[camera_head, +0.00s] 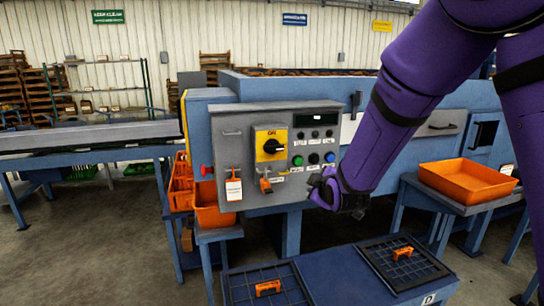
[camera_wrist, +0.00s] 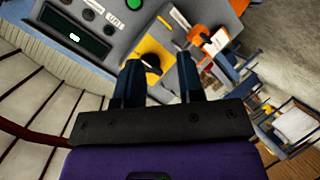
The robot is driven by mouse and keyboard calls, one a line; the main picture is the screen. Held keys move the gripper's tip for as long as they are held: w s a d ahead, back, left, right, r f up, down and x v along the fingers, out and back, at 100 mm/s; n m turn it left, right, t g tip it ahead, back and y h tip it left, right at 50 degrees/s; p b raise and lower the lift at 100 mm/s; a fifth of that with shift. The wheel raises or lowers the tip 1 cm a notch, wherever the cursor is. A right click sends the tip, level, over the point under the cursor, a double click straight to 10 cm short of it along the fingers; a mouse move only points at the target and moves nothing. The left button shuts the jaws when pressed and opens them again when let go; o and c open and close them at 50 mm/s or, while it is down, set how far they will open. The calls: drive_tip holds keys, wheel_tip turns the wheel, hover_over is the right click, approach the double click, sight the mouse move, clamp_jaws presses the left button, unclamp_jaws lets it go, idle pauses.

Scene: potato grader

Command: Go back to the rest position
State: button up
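My purple arm reaches in from the upper right in the head view. My gripper (camera_head: 326,190) hangs in front of the blue machine, just right of and below the grey control panel (camera_head: 232,138). In the wrist view, my gripper (camera_wrist: 157,78) shows two dark fingers set apart with nothing between them, so it is open and empty. Beyond the fingers in that view are the panel's yellow switch plate (camera_wrist: 153,55), a dark display (camera_wrist: 75,32) and a green button (camera_wrist: 134,4). Whether the fingertips touch anything cannot be told, but they look clear of the panel.
An orange tray (camera_head: 468,181) sits on a side table at right. A blue bench with black grids (camera_head: 402,262) stands low in front. Open floor lies at left.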

drive_tip(key=s+d+r+m+g, duration=0.2)
drive_tip(key=s+d+r+m, duration=0.2)
drive_tip(key=s+d+r, duration=0.3)
drive_tip(key=s+d+r+m+g, duration=0.2)
drive_tip(key=s+d+r+m, duration=0.25)
drive_tip(key=s, duration=0.45)
drive_tip(key=s+d+r+m+g+h, duration=0.1)
drive_tip(key=s+d+m+g, duration=0.1)
drive_tip(key=s, duration=0.8)
drive_tip(key=s+d+r+m+g+h, duration=0.1)
drive_tip(key=s+d, duration=0.3)
drive_tip(key=s, duration=0.6)
drive_tip(key=shift+s+r+m+g, duration=0.4)
drive_tip(key=shift+m+g, duration=0.1)
drive_tip(key=shift+m, duration=0.35)
